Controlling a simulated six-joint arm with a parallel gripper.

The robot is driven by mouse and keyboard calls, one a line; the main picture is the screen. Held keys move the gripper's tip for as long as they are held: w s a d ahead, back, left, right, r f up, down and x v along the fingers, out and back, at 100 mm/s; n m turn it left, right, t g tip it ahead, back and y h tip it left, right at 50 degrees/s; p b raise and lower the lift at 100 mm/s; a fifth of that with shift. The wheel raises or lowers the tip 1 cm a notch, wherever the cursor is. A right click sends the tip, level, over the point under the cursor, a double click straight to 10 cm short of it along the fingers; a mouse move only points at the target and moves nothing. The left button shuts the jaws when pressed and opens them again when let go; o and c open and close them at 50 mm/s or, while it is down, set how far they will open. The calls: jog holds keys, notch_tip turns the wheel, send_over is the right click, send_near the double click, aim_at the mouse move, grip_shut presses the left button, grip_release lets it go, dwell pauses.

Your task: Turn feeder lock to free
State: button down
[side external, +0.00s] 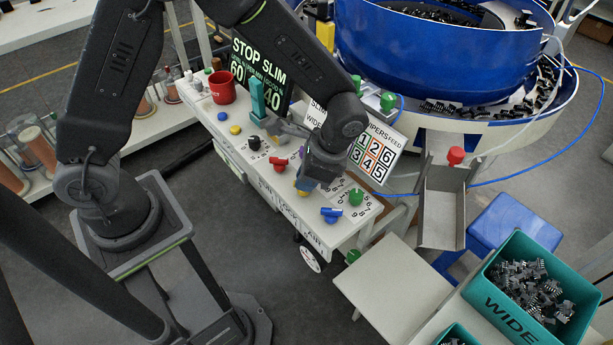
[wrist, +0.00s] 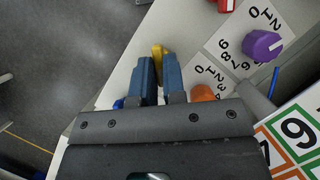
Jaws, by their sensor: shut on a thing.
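The feeder lock is a yellow handle (wrist: 158,54) near the front edge of the white control panel, beside the LOCK lettering. In the side view only a bit of the yellow handle (side external: 303,194) shows under my gripper (side external: 308,184). In the wrist view the blue fingers of my gripper (wrist: 159,80) point at the panel with the yellow handle between their tips. My gripper is shut on the handle. The fingers hide most of it, and I cannot tell how far it is turned.
A red handle (side external: 280,164) and a blue handle (side external: 331,213) flank the yellow one. A purple knob (wrist: 262,46), an orange knob (wrist: 203,93) and a green knob (side external: 356,196) stand close by. A sign with numbers (side external: 372,155) rises behind.

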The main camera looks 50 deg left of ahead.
jog(key=c, duration=1.2)
grip_release()
jog(key=v, duration=1.4)
jog(key=shift+s, duration=0.15)
jog(key=s+a+r+n+t+h, duration=0.1)
jog(key=s+a+r+n+t, duration=0.3)
jog(key=s+a, duration=0.2)
jog(key=s+a+r+n+t+h, duration=0.2)
jog(key=s+a+r+n+t, duration=0.2)
jog(key=s, duration=0.5)
jog(key=shift+s+a+r+n+t, duration=0.2)
jog(key=shift+a+n+t, duration=0.25)
jog(key=shift+a, duration=0.45)
